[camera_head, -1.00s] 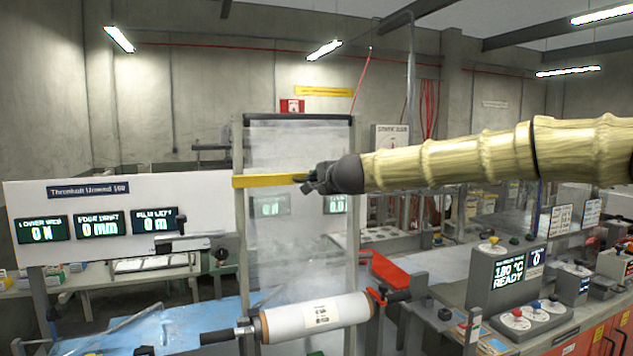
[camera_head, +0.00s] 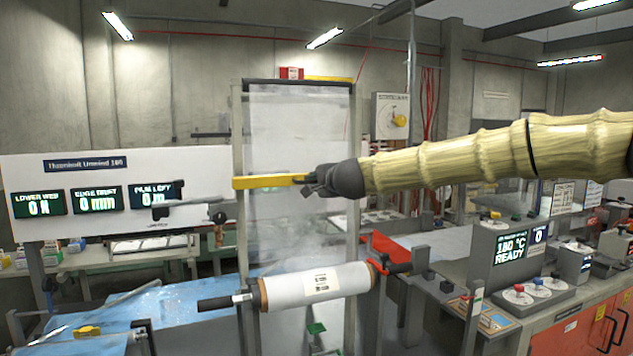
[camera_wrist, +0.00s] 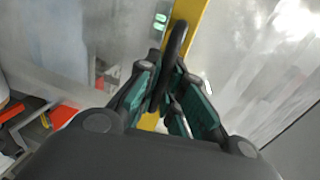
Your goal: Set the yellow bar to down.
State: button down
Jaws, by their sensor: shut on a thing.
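The yellow bar (camera_head: 268,182) lies level across the upright frame in the head view. It starts at the left post and ends at my gripper (camera_head: 312,183), which is shut on its right end. In the wrist view the bar (camera_wrist: 185,25) runs up and away between the fingers of my gripper (camera_wrist: 168,95), with a dark loop, perhaps a handle, between them. Behind the bar hangs a translucent film sheet (camera_head: 300,130) on the frame. The exact contact of the fingers is partly hidden.
A white film roll (camera_head: 320,283) sits below the bar in the frame. A panel with several displays (camera_head: 97,202) stands at the left. Blue sheeting (camera_head: 190,298) covers the left table.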

jog(key=shift+f, duration=0.45)
jog(key=c, duration=1.5)
grip_release()
jog(key=shift+r, duration=0.25)
jog(key=v, duration=1.2)
jog(key=shift+f, duration=0.2)
